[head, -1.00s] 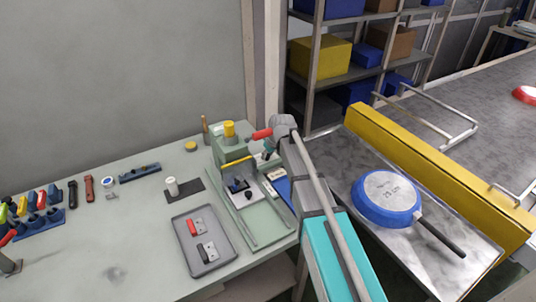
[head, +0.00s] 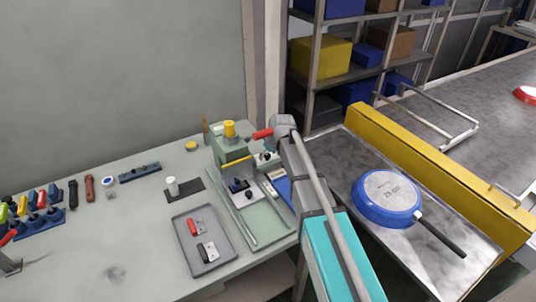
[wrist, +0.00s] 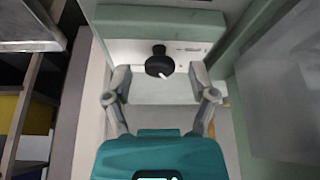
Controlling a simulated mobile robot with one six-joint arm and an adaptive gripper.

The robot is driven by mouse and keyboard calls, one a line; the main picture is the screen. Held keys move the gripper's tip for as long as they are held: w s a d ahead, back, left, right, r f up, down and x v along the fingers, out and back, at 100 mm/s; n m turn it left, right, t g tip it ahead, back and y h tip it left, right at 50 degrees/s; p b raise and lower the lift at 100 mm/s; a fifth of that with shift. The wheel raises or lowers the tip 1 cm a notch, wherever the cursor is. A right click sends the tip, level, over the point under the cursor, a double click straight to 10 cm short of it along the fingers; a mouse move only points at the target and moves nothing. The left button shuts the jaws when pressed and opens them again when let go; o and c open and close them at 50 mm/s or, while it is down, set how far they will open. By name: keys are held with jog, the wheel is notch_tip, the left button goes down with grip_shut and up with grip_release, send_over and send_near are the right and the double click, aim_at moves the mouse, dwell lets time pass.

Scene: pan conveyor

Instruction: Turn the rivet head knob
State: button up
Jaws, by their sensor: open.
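A black knob (wrist: 160,66) with a white pointer mark sits on the pale face of the green machine (wrist: 160,22), in the upper middle of the wrist view. My gripper (wrist: 159,75) is open, with one finger to the left and one to the right of the knob, and clear gaps on both sides. Nothing is held. In the head view the green press-like machine (head: 229,150) with a yellow cap stands at the back of the bench.
A red handle (head: 262,133) shows beside the machine, close to my arm. A grey tray (head: 222,262) with red and black parts lies in front. Tools in blue holders (head: 45,224) are at left.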

jog(key=shift+w+n, duration=0.1)
jog(key=shift+n, duration=0.3)
jog(key=shift+n+g+y, duration=0.3)
jog(key=shift+n+g, duration=0.1)
jog(key=shift+n, duration=0.4)
jog(key=p+v, duration=0.2)
jog(key=shift+d+r, duration=0.1)
jog(key=shift+r, duration=0.15)
jog(key=p+v, duration=1.1)
jog(key=v, duration=0.1)
jog(key=s+d+r+m+g+h+p, duration=0.1)
jog(key=s+d+m, duration=0.6)
jog(key=s+d, duration=0.8)
jog(key=shift+s+d+m+g+h+p, duration=0.25)
jog(key=shift+s+g+h+p, duration=0.35)
jog(key=shift+s+h+p, duration=0.3)
jog(key=s+d+m, duration=0.3)
jog(key=s, duration=0.2)
jog(key=shift+s+h, duration=0.3)
jog(key=shift+h, duration=0.1)
